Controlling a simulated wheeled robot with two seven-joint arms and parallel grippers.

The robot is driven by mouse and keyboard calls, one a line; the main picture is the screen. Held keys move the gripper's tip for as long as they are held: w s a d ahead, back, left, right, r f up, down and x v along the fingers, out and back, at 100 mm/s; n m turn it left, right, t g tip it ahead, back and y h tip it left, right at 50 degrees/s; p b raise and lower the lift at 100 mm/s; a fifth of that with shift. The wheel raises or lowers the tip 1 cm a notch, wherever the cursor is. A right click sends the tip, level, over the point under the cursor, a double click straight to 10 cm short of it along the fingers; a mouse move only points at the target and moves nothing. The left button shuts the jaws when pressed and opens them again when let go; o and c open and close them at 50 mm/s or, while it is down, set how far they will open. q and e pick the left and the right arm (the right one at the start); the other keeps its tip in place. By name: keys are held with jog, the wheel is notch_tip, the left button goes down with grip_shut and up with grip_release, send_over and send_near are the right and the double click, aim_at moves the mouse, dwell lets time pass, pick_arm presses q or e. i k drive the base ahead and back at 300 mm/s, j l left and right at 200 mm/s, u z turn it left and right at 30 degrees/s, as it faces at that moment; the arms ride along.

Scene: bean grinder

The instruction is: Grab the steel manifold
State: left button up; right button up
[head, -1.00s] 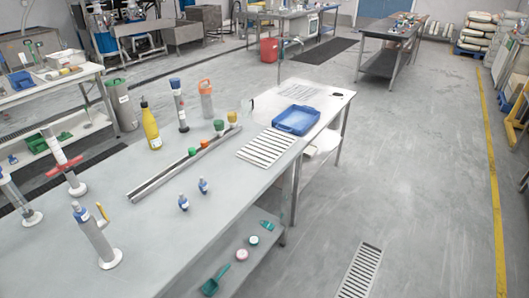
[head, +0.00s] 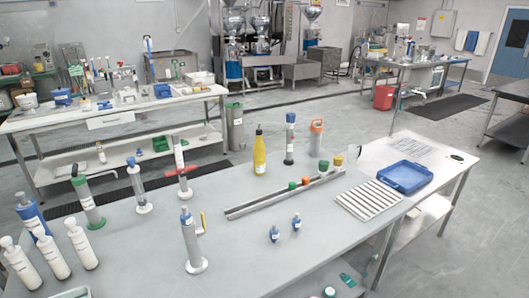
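The steel manifold appears to be the long grey metal rail (head: 262,205) lying diagonally on the near grey table. Neither of my grippers is in view, so nothing shows near the rail.
A yellow bottle (head: 259,154), a blue-capped cylinder (head: 290,140) and an orange-topped cylinder (head: 316,138) stand behind the rail. A slatted white rack (head: 369,199) and blue tray (head: 404,177) are right. Several upright cylinders stand left.

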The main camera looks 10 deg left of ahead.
aim_at(196, 263)
jog(key=k+j+u, duration=0.1)
jog(key=j, duration=1.2)
